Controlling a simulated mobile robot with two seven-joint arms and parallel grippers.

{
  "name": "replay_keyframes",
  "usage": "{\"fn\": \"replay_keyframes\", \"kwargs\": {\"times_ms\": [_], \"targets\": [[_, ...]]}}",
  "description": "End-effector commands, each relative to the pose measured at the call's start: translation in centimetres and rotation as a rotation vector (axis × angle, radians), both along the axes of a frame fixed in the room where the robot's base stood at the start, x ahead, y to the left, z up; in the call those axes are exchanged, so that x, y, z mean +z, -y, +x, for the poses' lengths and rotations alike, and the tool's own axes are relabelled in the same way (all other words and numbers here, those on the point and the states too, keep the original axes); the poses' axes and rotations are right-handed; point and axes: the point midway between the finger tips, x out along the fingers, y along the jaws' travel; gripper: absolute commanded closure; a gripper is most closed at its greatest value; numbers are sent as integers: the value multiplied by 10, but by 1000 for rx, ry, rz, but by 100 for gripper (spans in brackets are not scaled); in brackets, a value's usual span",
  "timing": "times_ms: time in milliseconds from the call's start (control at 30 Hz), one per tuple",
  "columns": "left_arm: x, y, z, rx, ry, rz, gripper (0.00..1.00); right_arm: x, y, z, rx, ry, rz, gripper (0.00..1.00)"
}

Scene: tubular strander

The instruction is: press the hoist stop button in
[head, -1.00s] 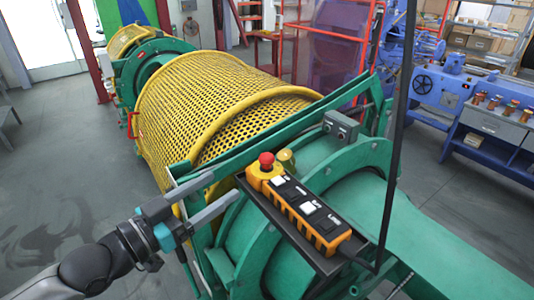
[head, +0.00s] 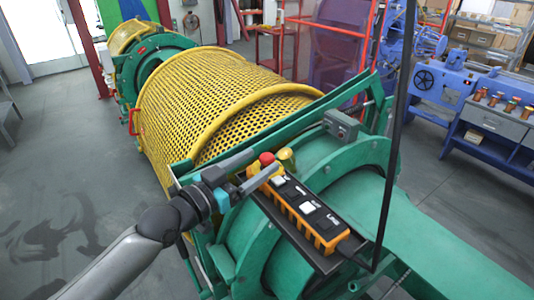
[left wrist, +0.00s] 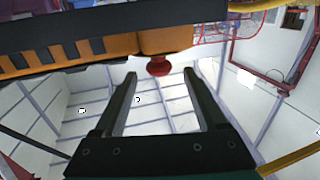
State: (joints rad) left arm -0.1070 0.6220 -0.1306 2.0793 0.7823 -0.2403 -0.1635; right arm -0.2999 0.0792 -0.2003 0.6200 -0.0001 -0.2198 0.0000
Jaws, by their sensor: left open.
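The hoist stop button is a red mushroom head (head: 267,158) on the end of an orange and black hoist pendant (head: 305,218). The pendant lies on a dark tray on the green machine frame. My left gripper (head: 264,161) is open and empty, with its fingertips close around the red button in the head view. In the left wrist view the red button (left wrist: 158,67) shows between the tips of my left gripper (left wrist: 160,75), with the orange pendant (left wrist: 110,48) across the top. I cannot tell whether a finger touches the button. My right gripper is not in view.
A yellow mesh guard (head: 215,95) of the strander stands behind the pendant. A grey switch box (head: 341,125) sits on the green frame (head: 350,170). A black cable (head: 393,130) hangs at the pendant's right. Open floor (head: 60,150) lies left.

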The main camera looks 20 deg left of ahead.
Motion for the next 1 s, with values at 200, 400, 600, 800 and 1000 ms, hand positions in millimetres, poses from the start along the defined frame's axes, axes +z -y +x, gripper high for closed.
{"fn": "replay_keyframes", "kwargs": {"times_ms": [200,400,600,800,1000], "targets": [[1,11,22,0,0,-1,26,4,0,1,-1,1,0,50],[1,15,31,-1,0,-1,26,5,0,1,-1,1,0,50],[0,16,33,-2,-1,0,26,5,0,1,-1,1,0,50],[0,16,33,-1,-1,0,36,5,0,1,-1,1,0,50],[0,16,32,-1,-1,0,59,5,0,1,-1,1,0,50]]}}
